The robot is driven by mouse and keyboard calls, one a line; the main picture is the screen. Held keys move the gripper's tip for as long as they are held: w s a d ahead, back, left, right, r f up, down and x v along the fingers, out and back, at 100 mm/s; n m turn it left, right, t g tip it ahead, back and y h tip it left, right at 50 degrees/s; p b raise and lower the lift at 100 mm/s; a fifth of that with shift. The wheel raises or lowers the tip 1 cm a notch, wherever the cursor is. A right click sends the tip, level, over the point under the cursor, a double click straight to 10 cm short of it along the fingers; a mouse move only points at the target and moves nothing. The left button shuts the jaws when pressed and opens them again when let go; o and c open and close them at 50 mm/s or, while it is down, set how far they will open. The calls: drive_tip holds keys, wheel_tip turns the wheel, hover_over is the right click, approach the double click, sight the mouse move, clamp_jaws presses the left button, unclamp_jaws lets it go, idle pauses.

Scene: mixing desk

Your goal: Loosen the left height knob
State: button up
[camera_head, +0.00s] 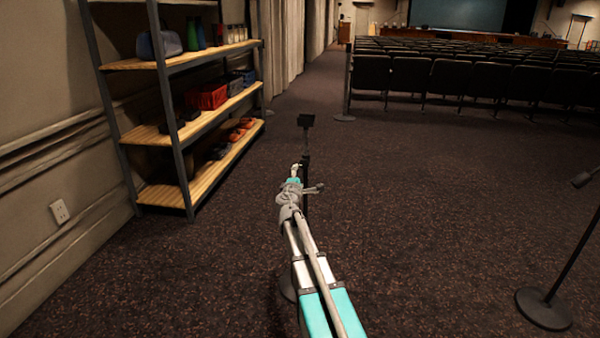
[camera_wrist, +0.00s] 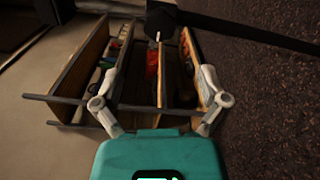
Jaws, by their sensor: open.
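A thin black stand (camera_head: 306,146) with a small flat black top (camera_head: 305,120) stands just beyond my arm, partly hidden by it. A dark faceted part, seemingly the knob (camera_wrist: 163,18), shows at the top of the wrist view with a small pale pin below it. A dark pole (camera_wrist: 250,33) runs right from it. My gripper (camera_wrist: 158,38) has its two fingers spread wide, with the dark part near the gap between their tips. I cannot tell whether either finger touches it. In the head view my gripper (camera_head: 296,168) is small beside the stand.
A metal shelf (camera_head: 165,60) with wooden boards, bottles and a red crate (camera_head: 207,96) stands left against the wall. A microphone stand with a round base (camera_head: 543,308) is at right. Rows of seats (camera_head: 440,78) lie beyond. Carpet between is clear.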

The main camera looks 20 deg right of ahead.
drive_tip(key=shift+v, duration=1.25)
drive_tip(key=s+a+f+m+g+y, duration=0.1)
drive_tip(key=s+a+f+m+g, duration=0.35)
drive_tip(key=s+f+m, duration=0.35)
drive_tip(key=s+a+f+m+g+y, duration=0.25)
drive_tip(key=s+f+m+g, duration=0.2)
drive_tip(key=s, duration=0.55)
drive_tip(key=s+a+f+m+g+y+p, duration=0.1)
drive_tip(key=s+a+f+g+y, duration=0.2)
drive_tip(key=s+a, duration=0.45)
drive_tip(key=s+a+f+g+y, duration=0.2)
drive_tip(key=s+a+g+y, duration=0.15)
drive_tip(key=s+a, duration=0.35)
wheel_tip(320, 180, up, 37)
drive_tip(key=w+p, duration=0.1)
drive_tip(key=p, duration=3.6)
drive_tip(key=shift+a, duration=0.3)
